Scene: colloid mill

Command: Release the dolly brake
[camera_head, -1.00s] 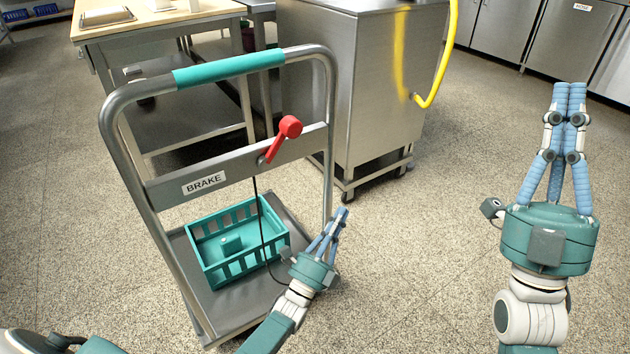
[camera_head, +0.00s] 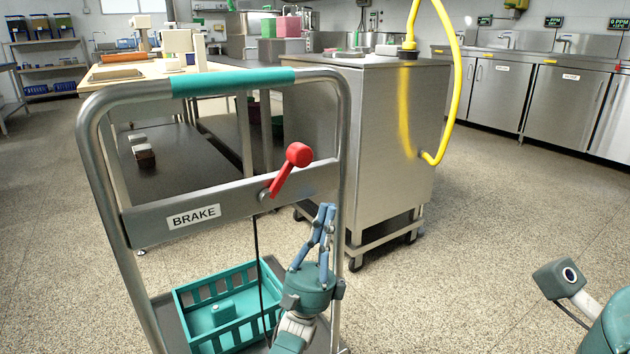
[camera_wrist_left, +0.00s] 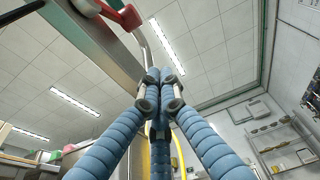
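The dolly (camera_head: 95,150) has a steel frame with a teal grip and a crossbar labelled BRAKE (camera_head: 194,216). The red brake lever (camera_head: 284,174) is pivoted on the crossbar and tilts up to the right, ending in a round knob. My left gripper (camera_head: 326,208) is just below and right of the lever, apart from it, with its fingers together and empty. In the left wrist view its blue fingers (camera_wrist_left: 155,92) meet, and the red lever (camera_wrist_left: 125,15) shows at the upper left. Only part of my right wrist shows at the lower right; its fingers are out of view.
A teal basket (camera_head: 230,310) sits on the dolly's deck, with a black cable hanging from the crossbar beside it. A steel machine (camera_head: 385,140) with a yellow hose stands behind right. A work table (camera_head: 110,85) stands behind left. Open floor lies to the right.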

